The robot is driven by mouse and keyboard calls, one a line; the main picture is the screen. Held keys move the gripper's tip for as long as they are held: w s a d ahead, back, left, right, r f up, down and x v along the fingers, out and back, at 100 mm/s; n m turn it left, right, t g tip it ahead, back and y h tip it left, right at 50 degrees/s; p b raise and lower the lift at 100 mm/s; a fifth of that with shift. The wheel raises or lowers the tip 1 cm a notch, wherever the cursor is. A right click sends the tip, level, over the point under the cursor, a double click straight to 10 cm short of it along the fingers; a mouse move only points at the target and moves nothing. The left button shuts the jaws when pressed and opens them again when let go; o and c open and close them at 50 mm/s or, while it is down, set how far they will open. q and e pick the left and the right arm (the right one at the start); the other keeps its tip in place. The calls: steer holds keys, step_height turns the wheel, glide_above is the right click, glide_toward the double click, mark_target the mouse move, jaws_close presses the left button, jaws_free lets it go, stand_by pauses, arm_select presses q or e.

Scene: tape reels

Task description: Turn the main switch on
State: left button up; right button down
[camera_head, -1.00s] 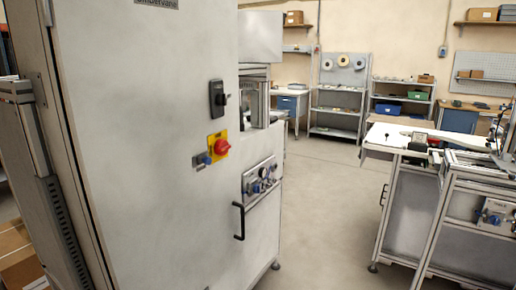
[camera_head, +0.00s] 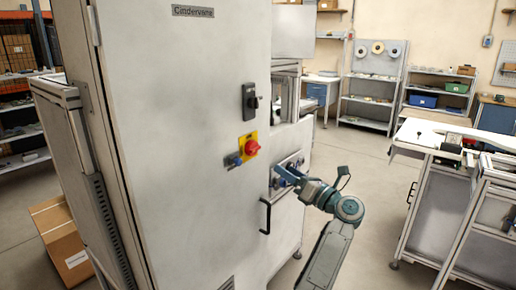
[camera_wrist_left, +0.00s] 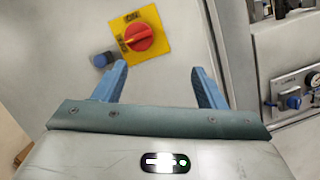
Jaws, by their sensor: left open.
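The main switch is a red rotary knob (camera_head: 252,148) on a yellow plate (camera_head: 242,141), on the front of the tall grey cabinet (camera_head: 175,130). In the left wrist view the red knob (camera_wrist_left: 138,38) is ahead of the fingers, upper left of centre, on its yellow plate (camera_wrist_left: 158,25). My left gripper (camera_head: 277,175) is open and empty, to the right of and a little below the switch, apart from it. Its two blue fingers (camera_wrist_left: 158,66) show in the left wrist view, with the knob beyond them. My right gripper is not in view.
A small blue knob (camera_head: 236,160) is beside the yellow plate. A black latch handle (camera_head: 249,100) is above it. A black door handle (camera_head: 265,217) and a control panel (camera_head: 286,165) are near my arm. Cardboard boxes (camera_head: 62,240) lie left. Floor is free toward the shelves.

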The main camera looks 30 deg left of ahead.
mark_target(257, 150)
arm_select(q)
step_height(257, 150, up, 5)
steer(key=s+n+g+h, duration=0.2)
steer(key=n, duration=0.2)
steer(key=shift+g, duration=0.4)
steer(key=a+p, duration=0.1)
steer(key=a, duration=0.2)
steer(key=a+p, duration=0.2)
steer(key=a, duration=0.1)
steer(key=w+a+p, duration=0.1)
steer(key=a+p, duration=0.1)
steer(key=a, duration=0.1)
steer(key=shift+w+a+f, duration=0.1)
steer(key=shift+a+f, duration=0.1)
steer(key=shift+a, duration=0.6)
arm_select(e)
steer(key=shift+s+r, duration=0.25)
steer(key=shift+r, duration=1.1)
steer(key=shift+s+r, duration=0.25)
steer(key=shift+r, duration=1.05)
arm_select(q)
steer(key=shift+c, duration=0.5)
steer(key=c, duration=0.9)
